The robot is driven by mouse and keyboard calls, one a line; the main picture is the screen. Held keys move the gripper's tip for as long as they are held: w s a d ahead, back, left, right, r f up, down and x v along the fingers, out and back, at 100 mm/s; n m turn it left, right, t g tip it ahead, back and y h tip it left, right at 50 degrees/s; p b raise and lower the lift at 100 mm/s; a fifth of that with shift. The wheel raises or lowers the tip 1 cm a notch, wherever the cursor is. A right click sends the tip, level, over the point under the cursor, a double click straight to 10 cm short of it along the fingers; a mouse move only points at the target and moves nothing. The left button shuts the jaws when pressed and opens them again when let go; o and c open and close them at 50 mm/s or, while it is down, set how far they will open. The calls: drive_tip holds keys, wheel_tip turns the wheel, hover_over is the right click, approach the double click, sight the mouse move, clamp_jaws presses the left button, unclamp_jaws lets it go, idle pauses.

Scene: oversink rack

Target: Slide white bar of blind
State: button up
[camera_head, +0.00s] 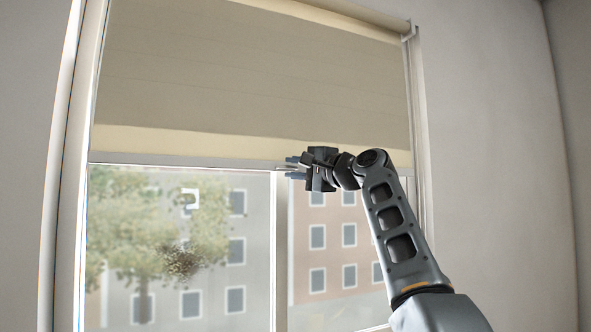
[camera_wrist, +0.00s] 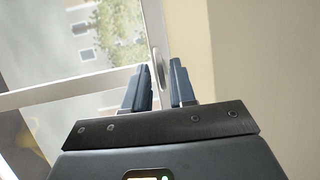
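A beige roller blind (camera_head: 250,75) covers the upper part of the window. Its white bar (camera_head: 180,160) runs along its lower edge, and the bar also shows in the wrist view (camera_wrist: 155,30). My gripper (camera_head: 289,167) is at the bar, right of its middle. In the wrist view my gripper (camera_wrist: 161,68) has its two fingers apart, with the bar seen in line with the gap between them. I cannot tell whether either finger touches the bar. My arm hides part of the bar's right end.
The window glass (camera_head: 180,250) below the blind shows a tree and buildings outside. A vertical window post (camera_head: 280,250) stands below the bar near my gripper. Plain wall (camera_head: 490,130) lies to the right.

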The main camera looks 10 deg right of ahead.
drive_tip(key=shift+o, duration=0.7)
drive_tip(key=shift+s+d+f, duration=0.1)
drive_tip(key=shift+s+d, duration=0.1)
drive_tip(key=b+v, duration=0.2)
drive_tip(key=v, duration=0.5)
drive_tip(key=shift+s, duration=0.1)
